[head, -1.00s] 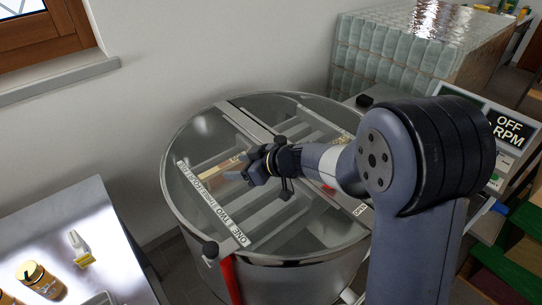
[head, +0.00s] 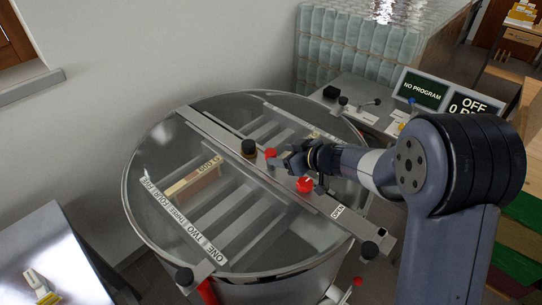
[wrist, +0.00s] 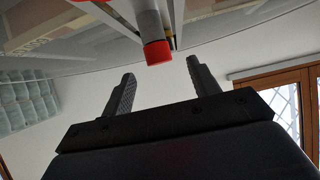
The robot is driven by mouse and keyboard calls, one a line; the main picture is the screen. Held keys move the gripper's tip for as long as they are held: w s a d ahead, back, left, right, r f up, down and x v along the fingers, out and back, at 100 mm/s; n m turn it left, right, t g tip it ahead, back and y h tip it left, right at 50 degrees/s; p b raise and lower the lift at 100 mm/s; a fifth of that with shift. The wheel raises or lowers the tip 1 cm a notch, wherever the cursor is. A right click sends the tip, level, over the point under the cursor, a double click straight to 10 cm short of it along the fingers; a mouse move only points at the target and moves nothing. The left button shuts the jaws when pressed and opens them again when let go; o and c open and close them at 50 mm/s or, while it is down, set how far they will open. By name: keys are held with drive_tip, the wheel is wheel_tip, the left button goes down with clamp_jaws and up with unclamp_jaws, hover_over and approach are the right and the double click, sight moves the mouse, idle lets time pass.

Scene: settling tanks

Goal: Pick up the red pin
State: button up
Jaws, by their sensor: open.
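A small red-ended piece (head: 270,153), which looks like the red pin, stands on the metal bar across the round tank's lid, just left of my gripper (head: 284,161). In the wrist view, a grey rod with a red end (wrist: 157,52) lies between the lines of my two fingers, at or just past their tips. My gripper (wrist: 160,70) is open with nothing held. I cannot tell whether a finger touches the rod. A larger red knob (head: 305,184) sits on the same bar, under my wrist.
The tank (head: 140,205) has a clear lid with a labelled strip and a dark knob (head: 249,147) on the bar. A control panel (head: 422,90) and stacked glass jars (head: 345,45) stand behind. A metal table (head: 45,255) is at the left.

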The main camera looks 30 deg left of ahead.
sight(274, 154)
drive_tip(key=shift+x, duration=2.3)
drive_tip(key=shift+d, duration=0.1)
drive_tip(key=shift+c, duration=0.5)
drive_tip(key=c, duration=1)
drive_tip(key=shift+o, duration=0.2)
